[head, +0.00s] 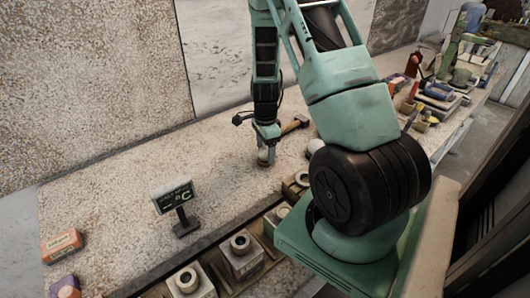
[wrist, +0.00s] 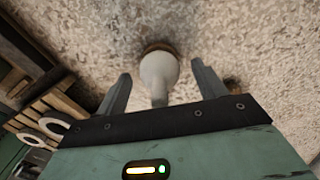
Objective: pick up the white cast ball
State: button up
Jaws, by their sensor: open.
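In the wrist view a pale, rounded piece with a narrower stem, which I take for the white cast ball (wrist: 158,68), lies between my gripper's fingers. A brown ring-like edge shows behind it. My gripper (wrist: 161,72) is open, with a finger on each side and a visible gap to each. In the head view my gripper (head: 266,148) points down close above the speckled bench, around a small greyish piece (head: 264,160). The fingers hide part of that piece. A whitish rounded thing (head: 313,147) shows to the right, partly hidden by my arm.
A hammer (head: 294,124) lies right behind my gripper. A small sign on a stand (head: 180,208) is at front left, with a brick-like block (head: 62,245) farther left. A wooden rack with pale ring-topped blocks (head: 240,243) lines the front. Tools crowd the far right.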

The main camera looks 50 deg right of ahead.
jog(key=shift+c, duration=0.3)
jog(key=c, duration=1)
